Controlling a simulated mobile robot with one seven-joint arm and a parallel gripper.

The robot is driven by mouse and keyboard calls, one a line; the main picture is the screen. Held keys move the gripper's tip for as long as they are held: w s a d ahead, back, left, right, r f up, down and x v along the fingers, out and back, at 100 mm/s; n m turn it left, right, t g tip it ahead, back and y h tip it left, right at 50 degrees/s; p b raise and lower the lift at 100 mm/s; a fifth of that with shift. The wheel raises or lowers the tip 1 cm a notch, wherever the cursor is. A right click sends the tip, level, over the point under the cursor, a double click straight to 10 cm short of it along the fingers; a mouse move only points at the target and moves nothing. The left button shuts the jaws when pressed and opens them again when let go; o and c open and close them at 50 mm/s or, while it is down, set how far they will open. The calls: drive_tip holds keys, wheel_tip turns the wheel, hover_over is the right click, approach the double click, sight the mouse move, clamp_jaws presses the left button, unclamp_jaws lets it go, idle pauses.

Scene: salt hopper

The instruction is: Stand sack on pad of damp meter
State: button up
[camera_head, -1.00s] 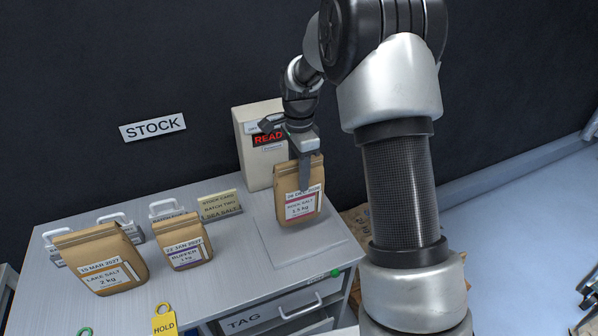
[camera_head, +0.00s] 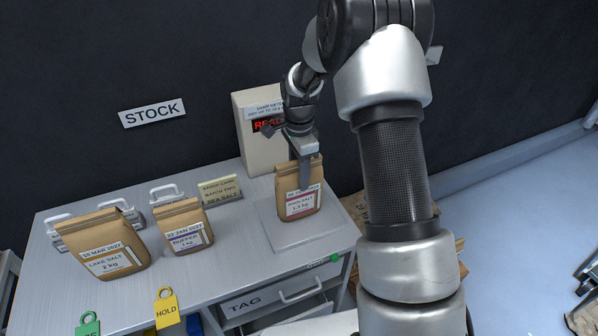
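The brown paper sack (camera_head: 288,186) with a pink-striped label reading 1.5 kg is upright at the damp meter. It is over the meter's flat grey pad (camera_head: 328,229), and its base looks to be on or very near the pad. The meter's pale housing (camera_head: 251,153) stands behind, its red display partly hidden by my arm. My gripper (camera_head: 304,176) points down at the sack's top, one finger flat against the front face. It appears shut on the sack; the far finger is hidden.
A lake salt sack (camera_head: 103,246) and a buffer sack (camera_head: 182,226) stand to the left. A stock card (camera_head: 219,190) stands behind them. A green tag (camera_head: 88,325) and a yellow HOLD tag (camera_head: 166,310) are at the front. A drawer (camera_head: 282,297) below is partly open.

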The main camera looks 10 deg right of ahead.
drive_tip(key=o, duration=0.3)
